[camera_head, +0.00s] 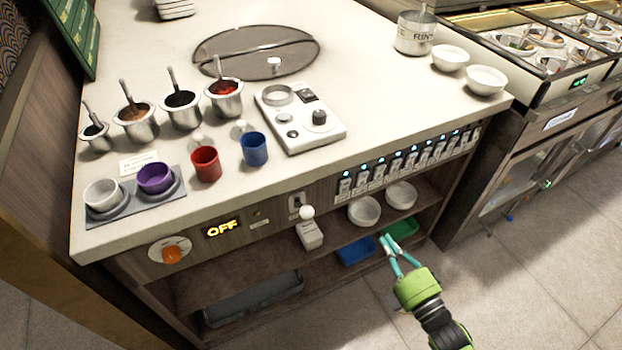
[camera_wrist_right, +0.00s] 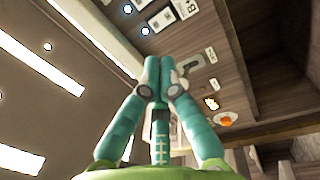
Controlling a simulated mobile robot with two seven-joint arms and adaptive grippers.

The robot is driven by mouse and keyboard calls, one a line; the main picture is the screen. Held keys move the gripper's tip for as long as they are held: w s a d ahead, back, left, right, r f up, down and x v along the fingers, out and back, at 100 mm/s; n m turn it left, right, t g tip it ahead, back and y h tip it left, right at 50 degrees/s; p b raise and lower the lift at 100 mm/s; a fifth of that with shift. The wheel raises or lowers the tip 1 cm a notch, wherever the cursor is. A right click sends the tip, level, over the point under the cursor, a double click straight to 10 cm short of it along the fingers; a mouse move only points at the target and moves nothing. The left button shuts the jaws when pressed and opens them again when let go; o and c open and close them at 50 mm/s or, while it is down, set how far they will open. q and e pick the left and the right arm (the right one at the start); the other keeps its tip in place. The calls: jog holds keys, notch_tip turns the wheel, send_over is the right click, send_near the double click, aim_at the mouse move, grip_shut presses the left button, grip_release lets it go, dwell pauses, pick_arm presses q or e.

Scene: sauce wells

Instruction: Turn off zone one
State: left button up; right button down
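A row of rocker switches (camera_head: 408,163) runs along the counter's front panel, each with a small blue light lit above it. The labels are too small to read, so I cannot tell which is zone one. An orange knob (camera_head: 172,255) is at the panel's left, next to a lit display (camera_head: 222,228) reading OFF. My right gripper (camera_head: 387,238) is in front of the lower shelf, below the switches and apart from them. Its fingertips meet, empty; they also show in the right wrist view (camera_wrist_right: 159,62). My left gripper is out of view.
A white-knobbed lever (camera_head: 307,212) sticks out from the panel. The shelf holds white bowls (camera_head: 364,210), a blue tray (camera_head: 356,250) and a green tray (camera_head: 402,228). Cups, sauce pots and a control box (camera_head: 300,118) stand on the counter. The floor (camera_head: 540,240) at right is clear.

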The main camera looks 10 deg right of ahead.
aim_at(347, 182)
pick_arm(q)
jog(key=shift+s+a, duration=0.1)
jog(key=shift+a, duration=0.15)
pick_arm(e)
jog(key=shift+w+a+r+n, duration=0.1)
jog(key=shift+a+r+n, duration=0.15)
jog(key=shift+r, duration=0.2)
jog(key=shift+a+r+n, duration=0.2)
jog(key=shift+r+n, duration=0.05)
jog(key=shift+r, duration=0.2)
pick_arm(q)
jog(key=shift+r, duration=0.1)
pick_arm(e)
jog(key=x, duration=1.4)
jog(key=shift+a+r, duration=0.15)
jog(key=shift+r, duration=0.15)
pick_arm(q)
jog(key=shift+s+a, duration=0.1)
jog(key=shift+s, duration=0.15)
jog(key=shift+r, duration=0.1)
pick_arm(e)
jog(key=shift+r, duration=0.1)
